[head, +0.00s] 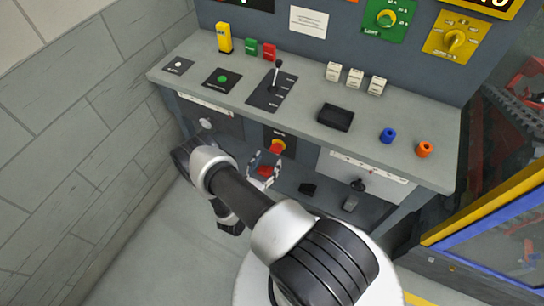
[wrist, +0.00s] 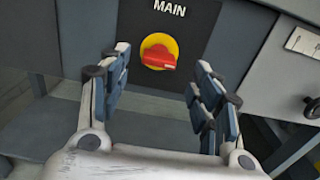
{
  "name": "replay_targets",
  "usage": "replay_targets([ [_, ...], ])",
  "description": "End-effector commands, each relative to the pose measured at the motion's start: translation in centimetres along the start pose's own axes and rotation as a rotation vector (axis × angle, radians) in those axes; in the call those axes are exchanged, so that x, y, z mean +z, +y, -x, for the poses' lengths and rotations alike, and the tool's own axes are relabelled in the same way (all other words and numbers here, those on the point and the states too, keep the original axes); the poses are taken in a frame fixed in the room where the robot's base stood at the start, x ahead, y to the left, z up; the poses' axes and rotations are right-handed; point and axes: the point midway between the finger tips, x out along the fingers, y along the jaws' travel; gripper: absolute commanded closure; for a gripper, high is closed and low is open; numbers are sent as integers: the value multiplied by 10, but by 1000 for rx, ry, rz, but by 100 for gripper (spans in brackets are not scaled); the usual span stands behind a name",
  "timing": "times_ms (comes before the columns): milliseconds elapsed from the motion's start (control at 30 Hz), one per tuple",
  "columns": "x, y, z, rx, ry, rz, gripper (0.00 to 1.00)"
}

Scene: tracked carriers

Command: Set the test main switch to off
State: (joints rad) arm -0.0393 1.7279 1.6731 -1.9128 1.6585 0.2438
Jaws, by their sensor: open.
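The main switch (wrist: 159,58) is a red rotary handle on a yellow disc, under the word MAIN on a dark plate in the wrist view. Its handle lies roughly crosswise there. In the head view the main switch (head: 277,147) is on the console's front panel, below the desk top. My gripper (wrist: 160,95) is open and empty, with one finger on each side of the switch in the picture. In the head view my gripper (head: 265,165) is just in front of the switch. The fingers do not visibly touch the handle. Any off marking is not readable.
The grey console desk (head: 225,110) juts out above the switch and carries a lever (head: 277,75), buttons and a black tray (head: 335,117). A pedal-like part (head: 350,203) is at lower right. A tiled wall (head: 80,110) closes the left side.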

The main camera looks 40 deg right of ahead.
Motion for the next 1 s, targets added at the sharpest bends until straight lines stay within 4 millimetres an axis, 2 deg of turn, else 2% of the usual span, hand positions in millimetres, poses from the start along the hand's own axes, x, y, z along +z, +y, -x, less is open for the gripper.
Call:
replay_targets([
  [100, 0, -1, -21, -4, -2, -3, 42],
  [233, 0, 0, -35, -1, -1, -1, 42],
  [633, 1, 0, -42, 1, -1, 0, 42],
  [1000, 0, 0, -41, 1, -1, 0, 66],
])
